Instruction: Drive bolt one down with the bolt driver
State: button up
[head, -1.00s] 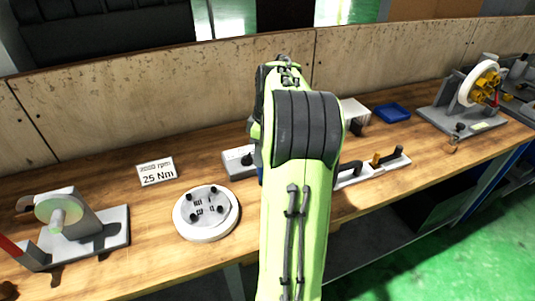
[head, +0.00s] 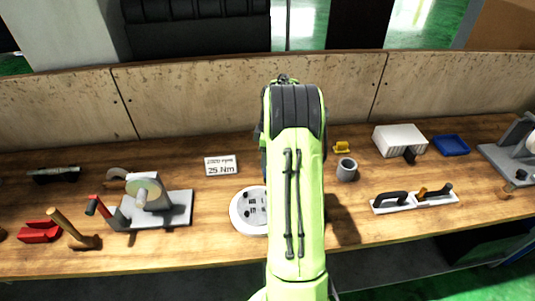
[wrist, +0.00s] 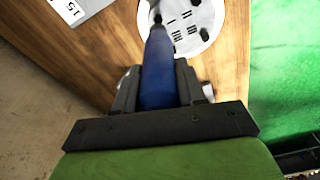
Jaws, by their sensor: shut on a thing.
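The bolt driver (wrist: 158,66) has a blue handle and a dark shaft pointing toward the top of the wrist view. My gripper (wrist: 158,88) is shut around its handle. The round white plate (wrist: 213,25) lies beyond, with dark bolts (wrist: 205,34) standing in it. The driver's tip shows near the plate's left edge; I cannot tell whether it touches anything or which bolt is bolt one. In the head view the plate (head: 240,221) is partly covered by my arm, which also hides my gripper and the driver.
A jig (head: 172,210) is to the left, near a hammer (head: 72,229) and a red block (head: 40,232). A grey cup (head: 347,170), tool holder (head: 414,201), white box (head: 400,139) and blue tray (head: 451,145) are right.

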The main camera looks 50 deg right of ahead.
jog(key=shift+f+b, duration=2.8)
jog(key=shift+f, duration=0.8)
jog(key=shift+f+b, duration=0.35)
jog(key=shift+f, duration=0.1)
jog(key=shift+s+a+f, duration=0.1)
jog(key=shift+f, duration=0.1)
jog(key=shift+r+p, duration=0.5)
jog(key=shift+r, duration=0.25)
jog(key=shift+r+p, duration=1.75)
jog(key=shift+r, duration=0.7)
jog(key=shift+f, duration=0.1)
